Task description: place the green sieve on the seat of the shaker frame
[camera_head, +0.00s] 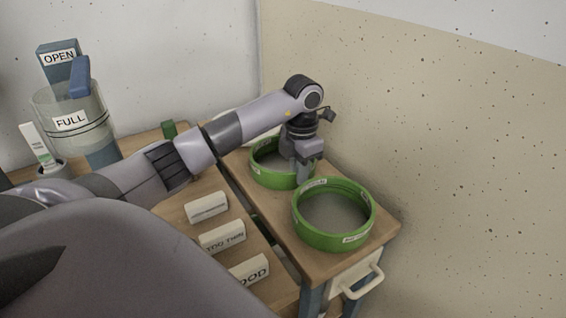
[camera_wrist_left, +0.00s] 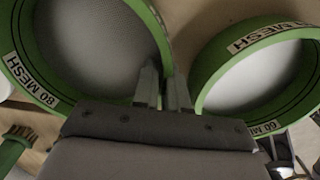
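Two green sieves rest on the wooden top of a small cabinet: a rear sieve (camera_head: 266,178) and a front sieve (camera_head: 334,242). My left gripper (camera_head: 303,180) reaches down at the near right rim of the rear sieve. In the left wrist view, my left fingers (camera_wrist_left: 164,92) are close together, with the wall of the left-hand sieve (camera_wrist_left: 162,30) between them. That sieve carries an 80 MESH label; the other sieve (camera_wrist_left: 206,75) is just to the right. The arm hides part of the rear sieve. I cannot make out the shaker frame. My right gripper is not in view.
The cabinet top (camera_head: 262,205) has a drawer handle (camera_head: 366,284) in front and stands by the beige wall. Several white label blocks (camera_head: 222,237) stand on the left bench. A clear FULL container (camera_head: 70,105) is at the far left. A green brush (camera_wrist_left: 14,148) lies near the sieve.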

